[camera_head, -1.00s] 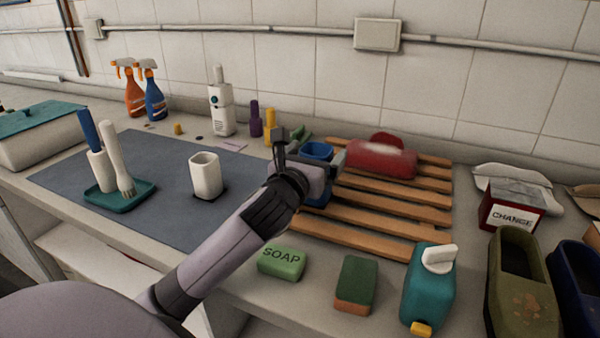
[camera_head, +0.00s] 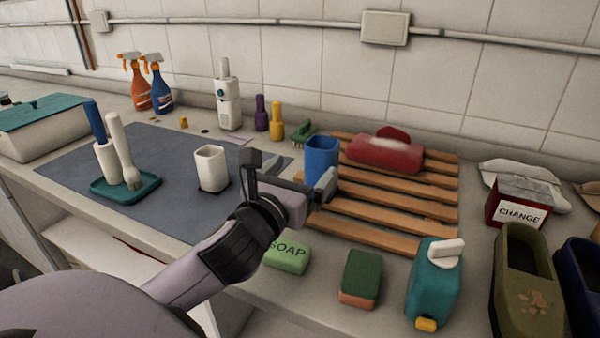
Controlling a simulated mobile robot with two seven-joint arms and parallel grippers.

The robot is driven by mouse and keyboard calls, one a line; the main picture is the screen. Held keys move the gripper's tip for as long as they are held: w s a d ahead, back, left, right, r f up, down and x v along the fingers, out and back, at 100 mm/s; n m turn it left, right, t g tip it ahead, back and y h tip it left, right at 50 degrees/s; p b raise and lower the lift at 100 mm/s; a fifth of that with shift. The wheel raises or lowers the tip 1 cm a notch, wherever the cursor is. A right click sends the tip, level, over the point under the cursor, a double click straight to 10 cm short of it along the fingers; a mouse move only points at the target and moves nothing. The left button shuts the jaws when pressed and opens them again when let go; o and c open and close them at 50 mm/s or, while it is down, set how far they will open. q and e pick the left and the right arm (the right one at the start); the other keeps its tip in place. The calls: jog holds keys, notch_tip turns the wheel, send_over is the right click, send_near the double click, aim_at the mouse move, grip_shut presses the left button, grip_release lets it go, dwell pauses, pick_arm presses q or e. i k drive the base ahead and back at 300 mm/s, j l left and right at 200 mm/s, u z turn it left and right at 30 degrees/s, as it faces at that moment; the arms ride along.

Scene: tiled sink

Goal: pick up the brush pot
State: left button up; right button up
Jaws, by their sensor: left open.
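A white open pot (camera_head: 212,169) stands upright on the grey mat, with no brush visible in it. To its left, a blue-handled brush and a white brush stand at a white holder (camera_head: 106,160) on a teal tray. I cannot tell which of these is the brush pot. A blue cup (camera_head: 321,157) stands upright on the slatted wooden rack. My left gripper (camera_head: 288,172) is open, with nothing seen held, to the right of the white pot. Its right finger is in front of the blue cup's lower part. My right gripper is not in view.
A red cylinder (camera_head: 385,155) lies on the rack (camera_head: 390,205). Green soap (camera_head: 288,255), a sponge (camera_head: 360,278) and a teal bottle (camera_head: 434,280) line the front edge. Spray bottles (camera_head: 145,83) stand at the back. The mat (camera_head: 75,165) has bare room around the white pot.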

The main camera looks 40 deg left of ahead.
aim_at(210, 159)
jog(key=k+l, duration=0.2)
jog(key=k, duration=0.3)
jog(key=k+l, duration=0.15)
jog(key=k, duration=0.35)
